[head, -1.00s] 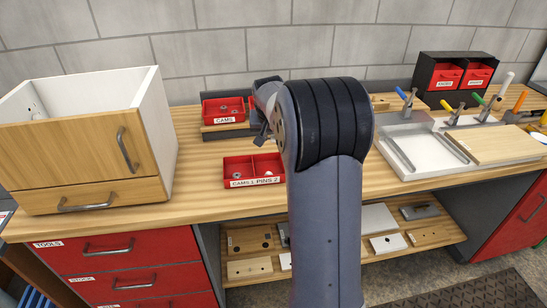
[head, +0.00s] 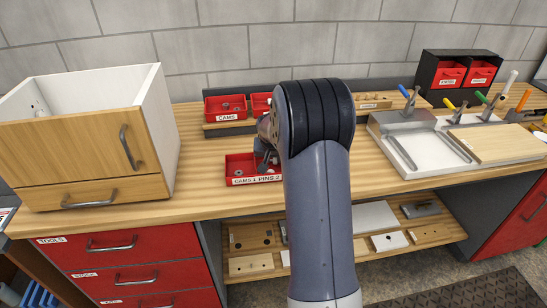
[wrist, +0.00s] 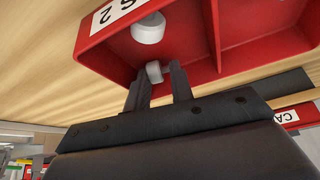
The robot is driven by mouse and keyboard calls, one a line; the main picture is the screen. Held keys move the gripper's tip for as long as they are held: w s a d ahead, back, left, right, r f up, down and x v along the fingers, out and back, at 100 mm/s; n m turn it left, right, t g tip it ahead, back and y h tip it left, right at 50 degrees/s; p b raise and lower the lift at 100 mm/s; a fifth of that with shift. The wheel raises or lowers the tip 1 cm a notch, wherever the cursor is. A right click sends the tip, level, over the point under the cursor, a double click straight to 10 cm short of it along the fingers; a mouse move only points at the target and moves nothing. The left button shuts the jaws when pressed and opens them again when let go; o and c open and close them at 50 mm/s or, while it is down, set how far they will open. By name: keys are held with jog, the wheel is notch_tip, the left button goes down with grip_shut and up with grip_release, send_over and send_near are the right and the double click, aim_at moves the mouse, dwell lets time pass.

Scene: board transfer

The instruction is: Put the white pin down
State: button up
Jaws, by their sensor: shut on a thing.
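My gripper (wrist: 164,84) points into the pins compartment of a red two-part tray (wrist: 262,58), labelled CAMS 1 and PINS 2 in the head view (head: 233,171). It is shut on a small white pin (wrist: 154,72), which shows between the fingertips inside the compartment. Whether this pin touches the tray floor I cannot tell. Another white pin (wrist: 148,28) lies in the same compartment near the labelled wall, apart from the fingers. In the head view my gripper (head: 266,158) is partly hidden by my arm.
A red CAMS bin (head: 226,107) and a second red bin (head: 261,104) stand behind the tray. A wooden drawer cabinet (head: 85,155) is at the left. A metal tray (head: 430,150) and several coloured-handled tools are at the right. Bare bench lies left of the red tray.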

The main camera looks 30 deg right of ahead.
jog(key=shift+f, duration=0.15)
jog(key=o, duration=0.9)
jog(key=shift+o, duration=0.2)
jog(key=shift+s+a+r, duration=0.1)
jog(key=shift+s+r, duration=0.05)
jog(key=shift+r, duration=0.5)
jog(key=v, duration=1.1)
jog(key=shift+b, duration=0.4)
jog(key=shift+f, duration=0.1)
